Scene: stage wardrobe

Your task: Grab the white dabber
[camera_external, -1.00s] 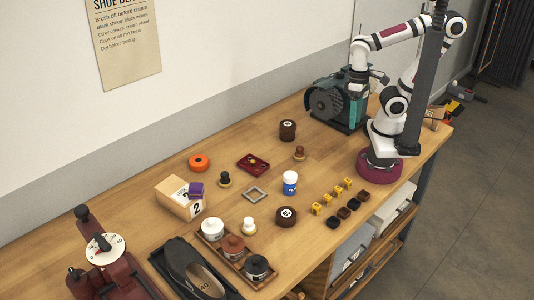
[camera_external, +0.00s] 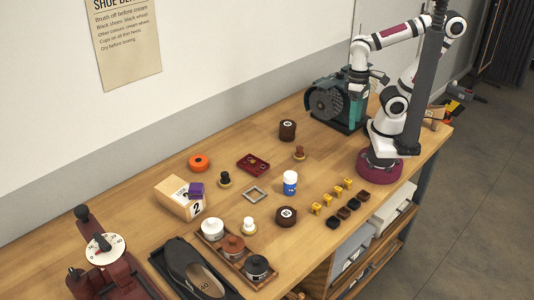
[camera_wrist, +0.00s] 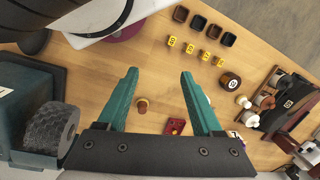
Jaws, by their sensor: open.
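The white dabber (camera_external: 248,226) stands upright on the table, with a white knob on a pale yellowish base, between a dark round box and the jar tray. In the wrist view, the white dabber (camera_wrist: 243,101) is small, at the right, well outside my fingers. My gripper (camera_wrist: 158,73) is open and empty, its teal fingers spread above the table. A black dabber (camera_external: 225,180) and a brown dabber (camera_external: 299,153) also stand on the table.
The jar tray (camera_external: 268,280) and a dark shoe (camera_external: 196,278) are close to the white dabber. The round box (camera_external: 287,216), a blue-and-white bottle (camera_external: 290,183) and yellow cubes (camera_external: 327,199) stand toward my base. A square frame (camera_external: 255,193) lies behind the dabber.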

